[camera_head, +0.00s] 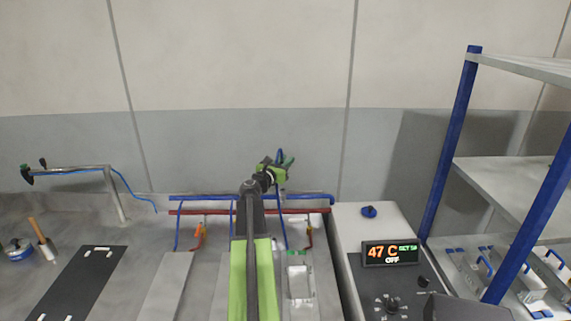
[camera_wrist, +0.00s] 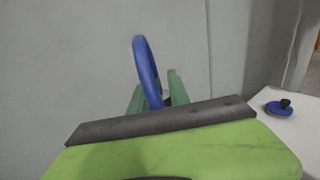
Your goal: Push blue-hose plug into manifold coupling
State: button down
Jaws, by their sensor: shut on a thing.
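My gripper (camera_head: 280,168) is raised above the pipe manifold in the head view, in front of the grey wall. The manifold's blue pipe (camera_head: 200,198) and red pipe (camera_head: 215,211) run across below the gripper. I cannot make out the coupling; my arm covers part of the manifold.
A control box (camera_head: 345,217) with a lit display (camera_head: 391,253) reading 47 C and OFF stands right of the manifold, a blue knob (camera_head: 369,212) on top. A blue-post shelf (camera_head: 455,140) is farther right. A bent metal pipe (camera_head: 107,180) stands left. Open wall lies behind.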

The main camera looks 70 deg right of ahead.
jog(key=shift+f, duration=0.1)
notch_tip(320, 180, down, 6)
jog(key=b, duration=0.5)
jog(key=shift+s+r+b, duration=0.1)
jog(key=shift+r+b, duration=0.1)
jog(key=shift+b, duration=0.2)
jog(key=shift+f+b, duration=1.55)
dwell(0.6)
jog(key=c, duration=1.1)
grip_release()
jog(key=shift+c, duration=0.2)
